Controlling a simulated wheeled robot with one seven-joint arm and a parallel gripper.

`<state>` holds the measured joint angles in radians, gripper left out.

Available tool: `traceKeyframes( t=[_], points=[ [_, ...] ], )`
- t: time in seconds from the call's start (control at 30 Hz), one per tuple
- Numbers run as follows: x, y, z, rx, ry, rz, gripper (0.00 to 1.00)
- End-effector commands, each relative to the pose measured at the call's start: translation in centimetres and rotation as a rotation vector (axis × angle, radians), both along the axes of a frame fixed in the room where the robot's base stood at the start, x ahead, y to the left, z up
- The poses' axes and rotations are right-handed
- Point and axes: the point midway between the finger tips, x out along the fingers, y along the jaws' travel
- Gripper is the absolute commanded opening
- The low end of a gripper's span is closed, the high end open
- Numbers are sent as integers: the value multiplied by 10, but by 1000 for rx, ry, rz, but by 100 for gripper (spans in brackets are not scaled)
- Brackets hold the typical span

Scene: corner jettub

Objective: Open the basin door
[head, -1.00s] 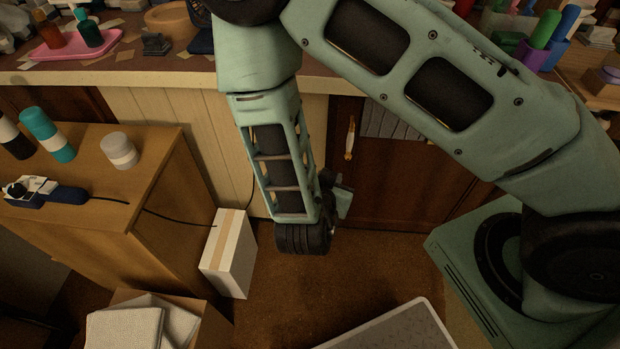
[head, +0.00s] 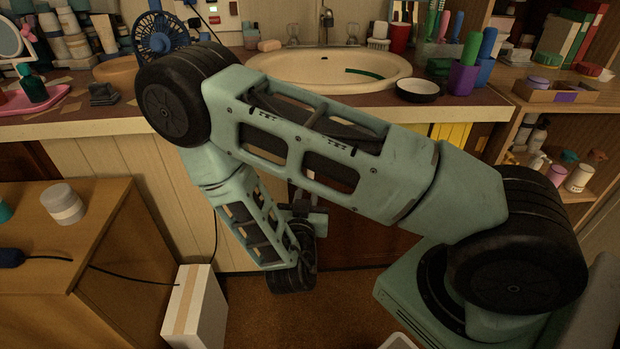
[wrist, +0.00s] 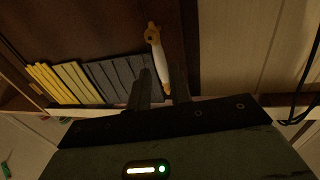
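The basin door (head: 355,238) is dark brown wood below the counter with the basin (head: 330,70). My arm covers much of it in the head view. In the wrist view, the dark door (wrist: 95,28) carries a white handle (wrist: 159,60) with brass-coloured ends. My gripper (wrist: 162,84) is open, its two dark fingers apart. The lower end of the handle shows between the fingers; I cannot tell whether they touch it. In the head view my gripper (head: 312,217) is in front of the door, its fingers partly hidden by my arm. The door looks shut.
Grey (wrist: 115,78) and yellow (wrist: 52,84) ribbed strips lie beside the handle in the wrist view. A wooden cabinet (head: 75,235) and a white box (head: 195,308) stand at left. Open shelves (head: 565,140) are at right. Brown floor (head: 265,310) shows below my arm.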

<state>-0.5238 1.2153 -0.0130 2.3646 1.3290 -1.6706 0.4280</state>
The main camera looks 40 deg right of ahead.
Motion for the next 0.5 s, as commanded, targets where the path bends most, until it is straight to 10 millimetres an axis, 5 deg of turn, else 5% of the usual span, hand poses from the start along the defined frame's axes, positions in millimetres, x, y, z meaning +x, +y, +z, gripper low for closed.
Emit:
traceKeyframes(
  t=[0.2, 0.5],
  points=[
    [28, -30, 0, 0, -1, -3, 21],
    [46, -47, 0, 0, 0, 0, 21]
  ],
)
